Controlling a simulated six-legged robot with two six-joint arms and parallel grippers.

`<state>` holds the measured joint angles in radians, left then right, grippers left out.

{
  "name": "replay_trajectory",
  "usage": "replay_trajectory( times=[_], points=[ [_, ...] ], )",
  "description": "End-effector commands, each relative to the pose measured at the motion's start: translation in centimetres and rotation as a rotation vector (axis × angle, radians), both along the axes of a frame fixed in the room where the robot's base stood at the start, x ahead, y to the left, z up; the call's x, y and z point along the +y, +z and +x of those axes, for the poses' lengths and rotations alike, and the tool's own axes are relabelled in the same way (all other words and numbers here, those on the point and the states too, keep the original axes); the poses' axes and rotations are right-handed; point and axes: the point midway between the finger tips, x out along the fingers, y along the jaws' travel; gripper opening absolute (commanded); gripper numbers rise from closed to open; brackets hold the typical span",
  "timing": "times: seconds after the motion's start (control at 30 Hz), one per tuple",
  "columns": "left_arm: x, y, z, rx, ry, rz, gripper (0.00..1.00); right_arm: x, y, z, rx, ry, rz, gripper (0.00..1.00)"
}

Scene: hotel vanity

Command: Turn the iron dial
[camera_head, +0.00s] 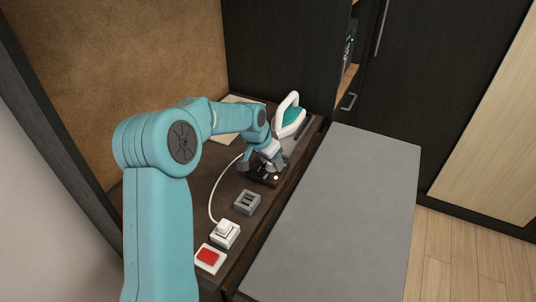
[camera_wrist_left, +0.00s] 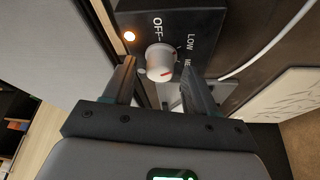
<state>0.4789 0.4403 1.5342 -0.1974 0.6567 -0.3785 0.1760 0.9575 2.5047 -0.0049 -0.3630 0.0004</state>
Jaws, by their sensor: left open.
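The iron dial (camera_wrist_left: 160,60) is a round white knob with a red mark on a black control box (camera_wrist_left: 205,22). "OFF" and "LOW" are printed beside it, with a third label partly hidden. My left gripper (camera_wrist_left: 157,80) is open, with one finger on each side of the dial; I cannot tell whether they touch it. In the head view my left gripper (camera_head: 264,162) is over the dark control box (camera_head: 262,180), and the dial is hard to make out there. The white and teal iron (camera_head: 291,117) stands behind the gripper. My right gripper is not in view.
A small light (camera_wrist_left: 129,36) glows on the control box. A grey switch block (camera_head: 247,202), a white switch (camera_head: 225,234) and a red button (camera_head: 209,257) line the dark counter nearer me. A white cord (camera_head: 214,190) curves along it. A bare grey surface (camera_head: 340,210) lies to the right.

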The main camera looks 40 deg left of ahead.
Motion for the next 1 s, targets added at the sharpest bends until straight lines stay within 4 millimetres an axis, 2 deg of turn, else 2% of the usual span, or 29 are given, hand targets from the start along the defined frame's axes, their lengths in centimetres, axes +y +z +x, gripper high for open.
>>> replay_trajectory(
  times=[0.17, 0.5, 0.6, 0.8, 1.0],
  points=[
    [0.0, 2.3, -0.8, -0.006, 0.0, 0.003, 0.57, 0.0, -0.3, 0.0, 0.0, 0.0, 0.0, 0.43],
    [-0.2, 10.6, -4.3, -0.007, 0.001, 0.003, 0.57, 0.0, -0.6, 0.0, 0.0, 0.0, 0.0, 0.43],
    [-0.2, 12.5, -5.1, -0.006, 0.001, 0.002, 0.57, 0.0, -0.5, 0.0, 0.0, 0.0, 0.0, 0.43],
    [-0.3, 14.7, -6.1, -0.003, 0.0, 0.001, 0.57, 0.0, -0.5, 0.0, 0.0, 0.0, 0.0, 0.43],
    [-0.3, 15.1, -6.3, -0.002, 0.0, 0.0, 0.57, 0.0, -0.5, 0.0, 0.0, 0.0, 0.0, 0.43]
  ],
)
